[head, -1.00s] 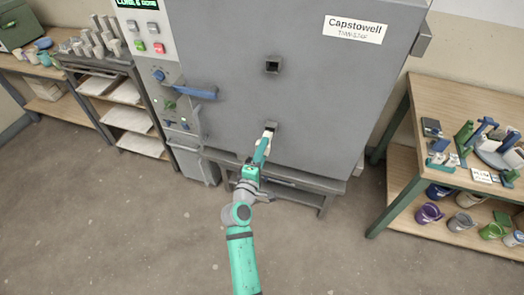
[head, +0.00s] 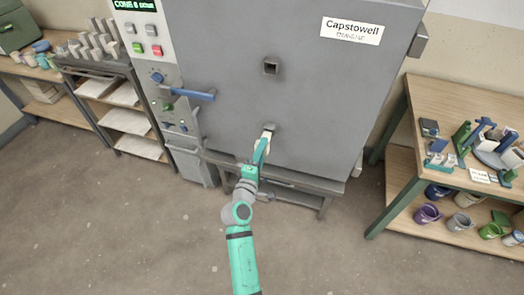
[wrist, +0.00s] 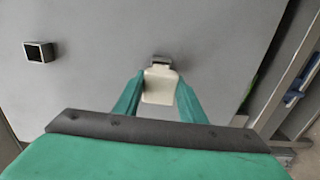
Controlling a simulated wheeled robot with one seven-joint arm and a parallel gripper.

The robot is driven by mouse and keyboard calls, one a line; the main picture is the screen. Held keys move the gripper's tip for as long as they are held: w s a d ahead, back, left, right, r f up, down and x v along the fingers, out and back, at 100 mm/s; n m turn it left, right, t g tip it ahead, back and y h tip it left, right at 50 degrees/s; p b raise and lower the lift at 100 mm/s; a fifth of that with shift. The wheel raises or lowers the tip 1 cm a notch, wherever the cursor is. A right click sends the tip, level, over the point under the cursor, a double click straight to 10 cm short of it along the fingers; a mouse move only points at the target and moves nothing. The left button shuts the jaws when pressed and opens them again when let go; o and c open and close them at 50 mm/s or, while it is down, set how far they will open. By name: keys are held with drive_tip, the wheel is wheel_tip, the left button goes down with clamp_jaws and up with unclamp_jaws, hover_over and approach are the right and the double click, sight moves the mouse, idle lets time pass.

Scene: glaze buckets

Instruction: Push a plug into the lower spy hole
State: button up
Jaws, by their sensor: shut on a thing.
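My gripper (head: 265,140) is shut on a cream-white plug (wrist: 159,86), with one green finger on each side of it in the wrist view. The plug's far end meets the lower spy hole (wrist: 160,59) in the grey kiln door (head: 320,95). Only the dark upper rim of that hole shows; the plug hides the rest, so I cannot tell how deep the plug is in. The upper spy hole (head: 271,66) is a square, dark, open socket, also visible at the left of the wrist view (wrist: 39,52).
A blue door handle (head: 193,94) and a control panel (head: 150,60) are left of the door. A wooden bench (head: 450,110) with tools and buckets stands at right. A shelf rack (head: 110,85) stands at left. The concrete floor in front is clear.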

drive_tip(key=shift+w+d, duration=0.1)
drive_tip(key=shift+w, duration=0.15)
drive_tip(key=shift+w+d, duration=0.15)
drive_tip(key=shift+w, duration=0.2)
drive_tip(key=shift+w+d, duration=0.15)
drive_tip(key=shift+w, duration=0.3)
drive_tip(key=shift+w+d, duration=0.2)
drive_tip(key=shift+w, duration=0.45)
drive_tip(key=shift+w, duration=0.15)
idle(0.3)
drive_tip(key=shift+w+d, duration=0.15)
drive_tip(key=shift+w, duration=0.2)
drive_tip(key=shift+w+d, duration=0.2)
drive_tip(key=shift+w, duration=0.35)
idle(0.4)
drive_tip(key=o, duration=1.4)
